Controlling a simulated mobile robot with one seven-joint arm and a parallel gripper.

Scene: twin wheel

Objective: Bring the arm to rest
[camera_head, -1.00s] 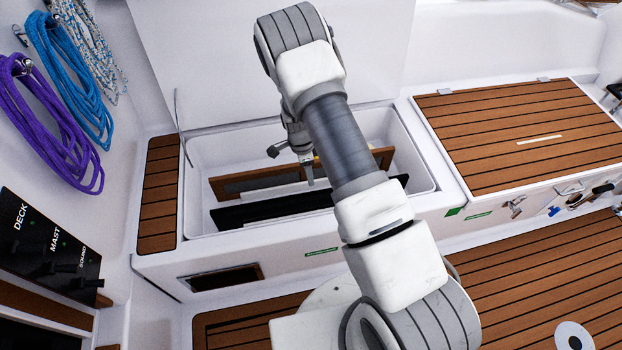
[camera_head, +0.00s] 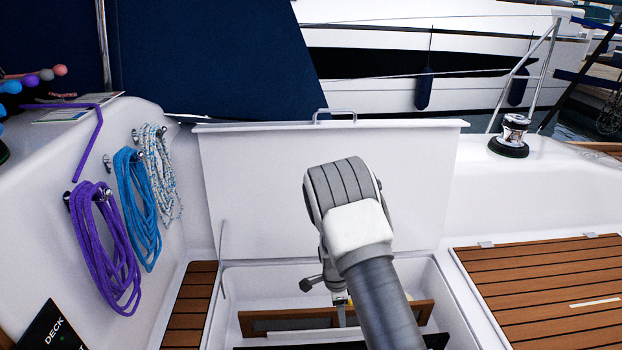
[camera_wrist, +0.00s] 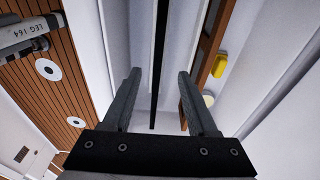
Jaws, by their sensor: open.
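My arm reaches forward over an open white locker (camera_head: 250,285) in the head view. My gripper shows in the wrist view (camera_wrist: 157,98) with its two dark fingers well apart and nothing between them. In the head view the gripper end is mostly hidden behind my own wrist and forearm. It points down into the locker, beside a wood-framed board (camera_head: 285,320) standing in it. In the wrist view a dark upright panel (camera_wrist: 162,60) shows beyond the gap between the fingers. A yellow item (camera_wrist: 220,65) lies to the right of the right finger.
The raised white lid (camera_head: 250,190) stands behind the arm. Purple (camera_head: 100,245), blue (camera_head: 137,205) and white (camera_head: 160,170) rope coils hang at left. A closed teak-topped hatch (camera_head: 550,275) is at right, with a winch (camera_head: 511,135) behind it.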

